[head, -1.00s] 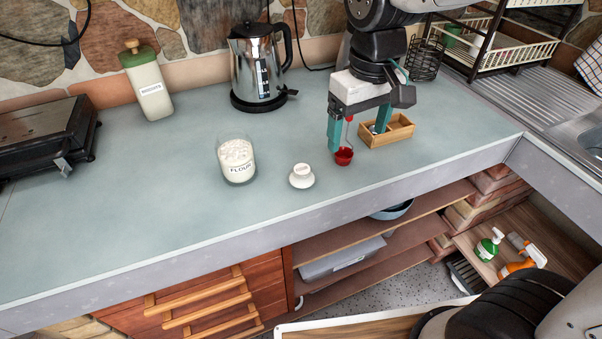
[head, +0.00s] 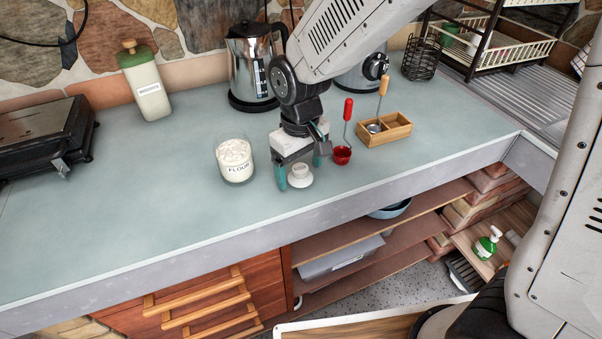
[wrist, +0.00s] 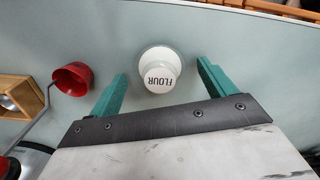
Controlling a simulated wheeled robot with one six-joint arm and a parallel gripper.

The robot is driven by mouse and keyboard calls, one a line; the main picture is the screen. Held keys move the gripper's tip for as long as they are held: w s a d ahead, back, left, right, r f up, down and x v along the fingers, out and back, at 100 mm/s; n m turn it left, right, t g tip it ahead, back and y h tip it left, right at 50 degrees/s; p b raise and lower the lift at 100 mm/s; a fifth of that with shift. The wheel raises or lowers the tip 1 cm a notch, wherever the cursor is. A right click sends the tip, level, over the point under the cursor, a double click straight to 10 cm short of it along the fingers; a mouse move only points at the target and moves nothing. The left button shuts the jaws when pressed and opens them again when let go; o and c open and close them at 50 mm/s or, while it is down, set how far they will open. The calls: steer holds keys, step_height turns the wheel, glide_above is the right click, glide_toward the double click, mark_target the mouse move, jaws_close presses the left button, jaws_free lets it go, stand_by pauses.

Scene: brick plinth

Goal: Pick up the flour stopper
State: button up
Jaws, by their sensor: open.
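The flour stopper (head: 300,175) is a small white knobbed lid on the countertop. In the wrist view the stopper (wrist: 159,72) shows its top, lettered "FLOUR". My gripper (head: 299,173) is open and empty, low over the counter at the stopper. In the wrist view its two teal fingers (wrist: 163,78) stand on either side of the stopper, with gaps between, and the stopper lies near and slightly beyond the tips. The open glass flour jar (head: 235,160), filled with white flour, stands to the left.
A red scoop (head: 342,154) with a long handle stands close to the right of my gripper. A wooden box (head: 385,130) lies behind it. A kettle (head: 248,75) stands at the back.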

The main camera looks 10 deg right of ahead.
steer(key=shift+f, duration=0.25)
steer(key=c, duration=1.1)
steer(key=shift+r, duration=0.2)
